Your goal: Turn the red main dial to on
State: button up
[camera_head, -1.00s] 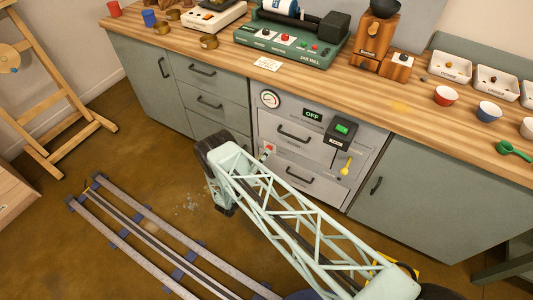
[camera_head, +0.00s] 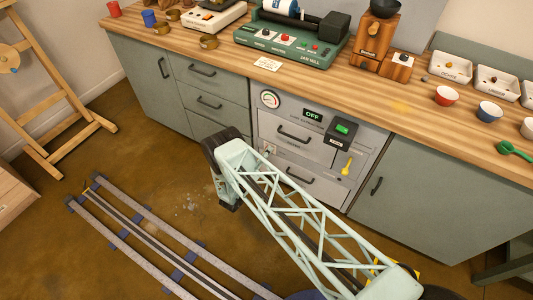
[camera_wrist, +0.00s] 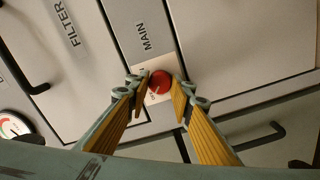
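The red main dial (camera_wrist: 160,82) sits on a pale plate below the word MAIN in the wrist view. A small red mark or letters show on the plate just below it. My gripper (camera_wrist: 161,84) is open, with one yellow-padded finger on each side of the dial. The fingertips are close to it; I cannot tell if they touch. A display (camera_head: 313,115) on the grey cabinet front reads OFF.
A gauge (camera_head: 270,98), drawer handles (camera_head: 294,133), a box with a green switch (camera_head: 342,129) and a yellow key-like piece (camera_head: 346,166) are on the same front. A dark handle (camera_wrist: 258,135) lies near my right finger. The counter (camera_head: 400,107) overhangs above.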

jog(key=shift+m+b, duration=0.3)
jog(key=shift+m, duration=0.2)
jog(key=shift+c, duration=0.2)
jog(key=m+b, duration=0.3)
jog(key=m, duration=1.3)
jog(key=shift+m, duration=0.3)
dwell(0.5)
jog(key=o, duration=0.9)
jog(key=shift+c, duration=0.2)
jog(key=shift+a, duration=0.1)
